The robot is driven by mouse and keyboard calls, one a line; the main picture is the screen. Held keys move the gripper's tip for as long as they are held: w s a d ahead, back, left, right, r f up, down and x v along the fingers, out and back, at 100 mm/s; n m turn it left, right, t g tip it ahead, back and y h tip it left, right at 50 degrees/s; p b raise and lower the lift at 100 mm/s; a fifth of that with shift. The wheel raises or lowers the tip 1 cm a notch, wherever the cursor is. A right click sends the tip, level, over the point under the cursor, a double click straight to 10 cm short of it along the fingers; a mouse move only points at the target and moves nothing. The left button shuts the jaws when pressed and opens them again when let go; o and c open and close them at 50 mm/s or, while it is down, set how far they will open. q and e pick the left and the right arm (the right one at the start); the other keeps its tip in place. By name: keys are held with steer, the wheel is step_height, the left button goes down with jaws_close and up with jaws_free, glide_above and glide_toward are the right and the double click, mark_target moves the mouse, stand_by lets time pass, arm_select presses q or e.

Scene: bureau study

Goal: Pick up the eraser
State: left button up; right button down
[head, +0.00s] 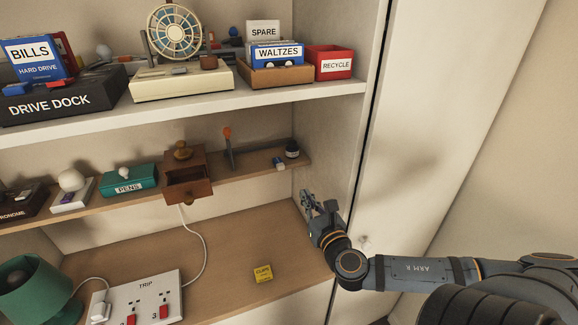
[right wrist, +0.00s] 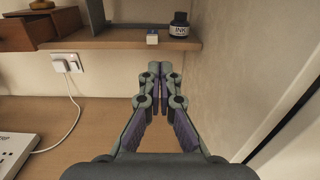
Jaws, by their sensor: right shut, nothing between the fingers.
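The eraser is a small white and blue block (head: 279,164) near the right end of the narrow middle shelf (head: 240,166). In the right wrist view the eraser (right wrist: 153,38) sits at the shelf's front edge, just beyond my fingertips in the picture. My right gripper (head: 309,198) is shut and empty, apart from the eraser, in front of and below the shelf's right end. In the right wrist view its fingers (right wrist: 159,70) are together. My left gripper is not in view.
An ink bottle (right wrist: 179,27) stands right beside the eraser, close to the side wall (right wrist: 245,50). A wooden grinder with an open drawer (head: 188,180) stands to the left. A yellow clips box (head: 263,274) and a power strip (head: 150,298) lie on the desk below.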

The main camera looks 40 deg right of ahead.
steer(key=b, duration=0.4)
glide_toward(282, 168)
steer(key=shift+y, duration=0.5)
steer(key=x, duration=0.3)
steer(key=p+x, duration=0.1)
steer(key=x, duration=0.1)
steer(key=shift+w+d+r, duration=0.1)
steer(key=shift+d+r, duration=0.05)
steer(key=shift+d, duration=0.2)
steer(key=shift+w, duration=0.4)
steer(key=shift+w+d, duration=0.1)
steer(key=shift+w, duration=0.3)
steer(key=shift+p, duration=0.3)
